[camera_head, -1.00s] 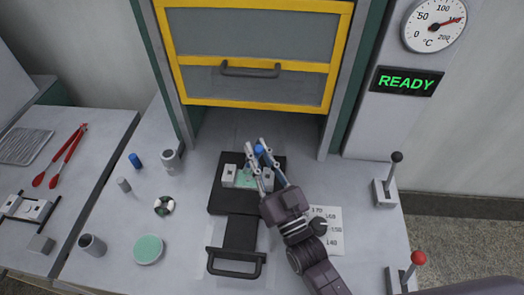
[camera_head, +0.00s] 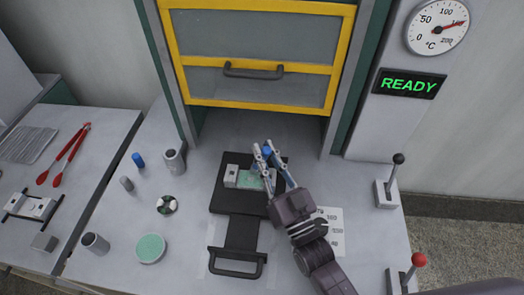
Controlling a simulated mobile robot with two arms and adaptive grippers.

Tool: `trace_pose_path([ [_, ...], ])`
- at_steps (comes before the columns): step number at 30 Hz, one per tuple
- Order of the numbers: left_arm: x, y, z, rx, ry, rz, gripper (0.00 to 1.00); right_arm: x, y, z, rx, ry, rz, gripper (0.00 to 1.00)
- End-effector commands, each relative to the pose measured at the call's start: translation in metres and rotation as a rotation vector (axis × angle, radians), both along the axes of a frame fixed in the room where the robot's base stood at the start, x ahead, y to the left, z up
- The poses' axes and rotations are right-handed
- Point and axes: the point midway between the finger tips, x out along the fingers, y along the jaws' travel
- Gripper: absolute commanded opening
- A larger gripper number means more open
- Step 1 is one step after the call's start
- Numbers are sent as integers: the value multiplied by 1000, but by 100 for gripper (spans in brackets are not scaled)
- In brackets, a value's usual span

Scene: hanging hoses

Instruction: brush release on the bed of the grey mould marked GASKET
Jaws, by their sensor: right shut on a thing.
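A grey mould (camera_head: 231,176) with a pale green bed (camera_head: 250,180) lies on a black sliding tray (camera_head: 224,201) in front of the press. Any marking on the mould is too small to read. My right gripper (camera_head: 262,147) reaches over the mould's right part from the lower right. It is shut on a small blue-handled thing (camera_head: 267,152), likely the brush. Its lower end and any contact with the bed are hard to make out. The gripper hides part of the mould's right side. My left gripper is not in view.
The yellow-framed guard (camera_head: 258,65) is raised behind the tray. A blue piece (camera_head: 138,160), grey cylinders (camera_head: 174,162) and a round green-topped dish (camera_head: 151,248) stand at left. Red tongs (camera_head: 64,155) lie on the side table. Levers (camera_head: 396,175) stand at right. A display reads READY (camera_head: 408,83).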

Motion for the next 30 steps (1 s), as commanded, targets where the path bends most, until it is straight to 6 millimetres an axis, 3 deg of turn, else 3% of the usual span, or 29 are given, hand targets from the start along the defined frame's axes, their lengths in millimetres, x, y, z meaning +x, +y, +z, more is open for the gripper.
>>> trace_pose_path([
  [18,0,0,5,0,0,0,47,-4,-19,-1,-3,3,-1,0],
  [30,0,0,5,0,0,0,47,-3,-16,-1,-1,2,-1,0],
])
